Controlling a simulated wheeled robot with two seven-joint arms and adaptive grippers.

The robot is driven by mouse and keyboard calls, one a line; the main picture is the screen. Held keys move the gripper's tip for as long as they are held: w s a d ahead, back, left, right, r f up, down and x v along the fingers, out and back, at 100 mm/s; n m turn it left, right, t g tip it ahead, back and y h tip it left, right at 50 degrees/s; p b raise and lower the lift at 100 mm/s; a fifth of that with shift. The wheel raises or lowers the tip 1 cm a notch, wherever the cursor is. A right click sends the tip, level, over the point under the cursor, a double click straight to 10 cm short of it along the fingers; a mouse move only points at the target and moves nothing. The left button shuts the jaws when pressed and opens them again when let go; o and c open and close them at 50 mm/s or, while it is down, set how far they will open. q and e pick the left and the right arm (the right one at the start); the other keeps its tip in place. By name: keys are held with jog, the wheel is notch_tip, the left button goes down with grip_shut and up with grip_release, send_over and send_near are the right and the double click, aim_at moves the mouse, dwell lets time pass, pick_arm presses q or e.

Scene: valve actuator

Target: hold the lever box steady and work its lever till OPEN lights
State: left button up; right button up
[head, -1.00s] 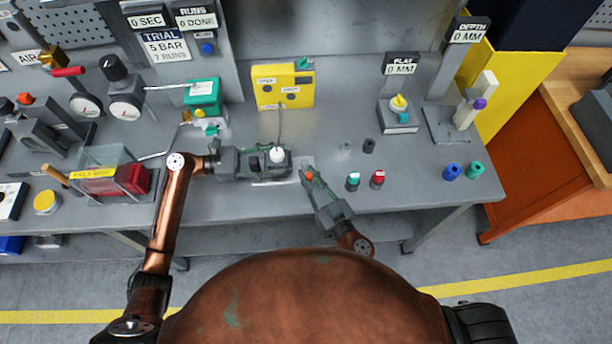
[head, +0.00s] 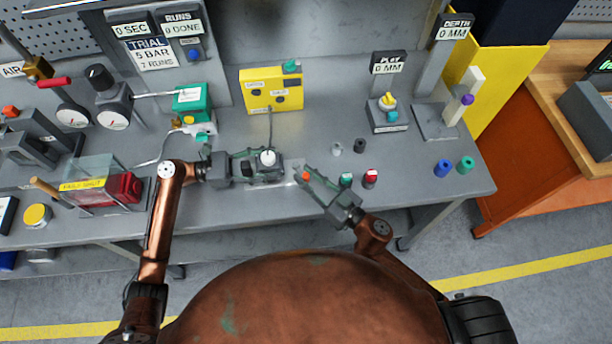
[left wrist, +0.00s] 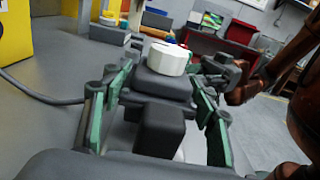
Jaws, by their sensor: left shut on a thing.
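The lever box is a small dark grey box (head: 244,168) with a round white knob (head: 268,157) on top, near the bench's front middle. A cable runs from it to the yellow box (head: 257,102). My left gripper (head: 262,168) is shut on the lever box, its fingers along both sides; they also show in the left wrist view (left wrist: 158,115), with the white knob (left wrist: 167,58) beyond. On the yellow box, two round lamps look dark; its labels are too small to read. My right gripper (head: 304,174) is right of the lever box, apart from the knob, with a small orange spot between its fingers.
Teal (head: 346,180) and red (head: 370,178) capped pieces stand just right of my right gripper. Black (head: 359,146) and grey (head: 336,149) pieces stand behind. A red caged box (head: 123,187) is at the left. Bench between lever box and yellow box is clear except for the cable.

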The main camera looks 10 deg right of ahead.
jog(key=v, duration=1.2)
jog(key=shift+s+r, duration=0.1)
jog(key=shift+c, duration=0.2)
